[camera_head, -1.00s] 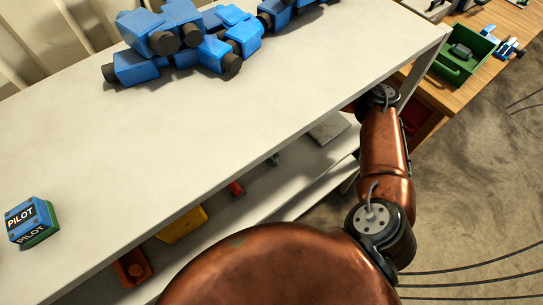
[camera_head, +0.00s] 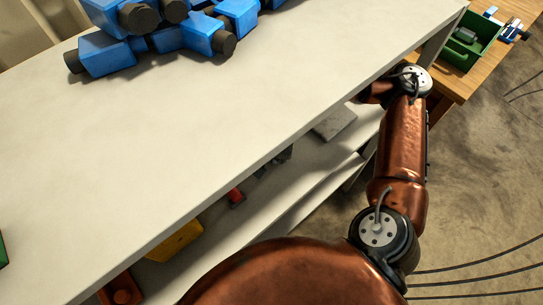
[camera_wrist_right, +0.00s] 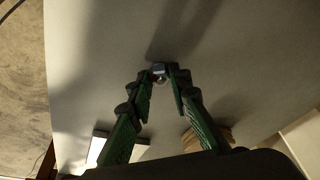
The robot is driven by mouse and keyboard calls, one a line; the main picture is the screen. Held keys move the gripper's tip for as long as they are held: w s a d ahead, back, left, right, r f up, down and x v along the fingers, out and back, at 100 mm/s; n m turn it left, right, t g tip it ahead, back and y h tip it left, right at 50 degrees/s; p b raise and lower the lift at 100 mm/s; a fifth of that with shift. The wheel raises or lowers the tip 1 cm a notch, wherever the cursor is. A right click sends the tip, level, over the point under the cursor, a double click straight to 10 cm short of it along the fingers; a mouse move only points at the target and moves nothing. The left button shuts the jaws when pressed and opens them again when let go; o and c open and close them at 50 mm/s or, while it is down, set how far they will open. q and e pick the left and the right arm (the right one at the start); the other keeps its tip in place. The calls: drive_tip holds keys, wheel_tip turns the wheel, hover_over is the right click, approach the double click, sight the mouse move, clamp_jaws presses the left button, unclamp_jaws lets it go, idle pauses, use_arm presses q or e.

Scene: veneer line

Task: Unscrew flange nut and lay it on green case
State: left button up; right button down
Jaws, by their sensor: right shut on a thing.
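My right gripper (camera_wrist_right: 158,72) shows in the right wrist view, its dark green fingers closed together at the tips. They are shut on a small metallic piece (camera_wrist_right: 159,76), which looks like the flange nut; its details are too small and dark to make out. In the head view my right arm reaches behind the edge of the white table, and its gripper is hidden. A green open case (camera_head: 471,48) with a dark object inside stands on the wooden table at the upper right. My left gripper is not in view.
Blue blocks with dark round ends (camera_head: 150,42) lie on the white tabletop (camera_head: 190,130), whose middle is clear. Below it, a shelf holds a yellow bin (camera_head: 175,243), a red piece (camera_head: 236,196) and a grey slab (camera_head: 336,123). The wooden table (camera_head: 465,83) adjoins at the right.

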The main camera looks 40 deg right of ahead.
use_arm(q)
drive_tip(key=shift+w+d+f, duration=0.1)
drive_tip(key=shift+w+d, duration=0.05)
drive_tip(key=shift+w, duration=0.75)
use_arm(e)
drive_tip(key=shift+n, duration=0.8)
drive_tip(key=c, duration=1.7)
unclamp_jaws()
drive_tip(key=shift+y, duration=0.3)
drive_tip(key=shift+c, duration=0.2)
drive_tip(key=shift+r, duration=0.1)
